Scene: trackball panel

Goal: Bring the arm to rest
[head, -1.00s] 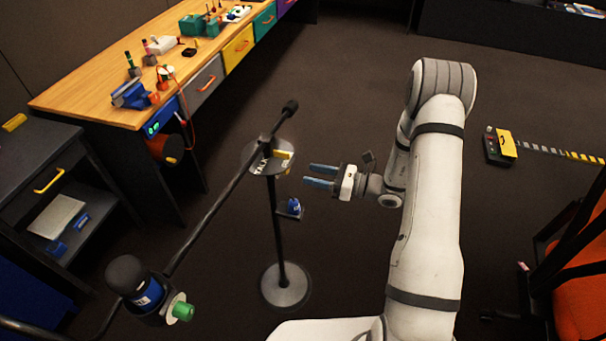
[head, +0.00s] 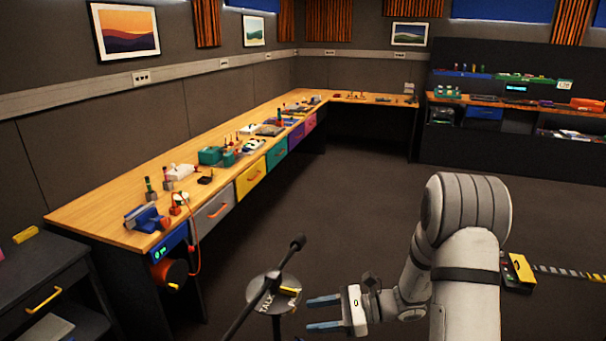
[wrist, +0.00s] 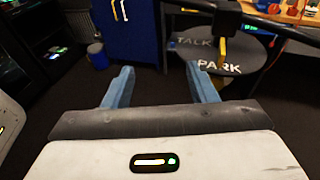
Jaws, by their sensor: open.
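My gripper (head: 324,314) is open and empty, its two blue fingers pointing left in the head view, with the white arm folded at the right. In the wrist view the gripper (wrist: 160,88) shows its two blue fingers spread apart with nothing between them. A round grey plate (head: 262,292) on a stand is just left of the fingertips, with a yellow lever on it. In the wrist view this plate (wrist: 243,62) reads TALK and PARK, and the yellow lever (wrist: 222,50) stands near PARK. Whether the fingers touch anything there is not visible; they appear apart from it.
A dark boom (head: 268,280) crosses by the plate. A long wooden workbench (head: 110,215) with coloured drawers runs along the left wall. A black and yellow box (head: 518,272) lies on the floor at the right. The floor (head: 360,210) beyond the arm is clear.

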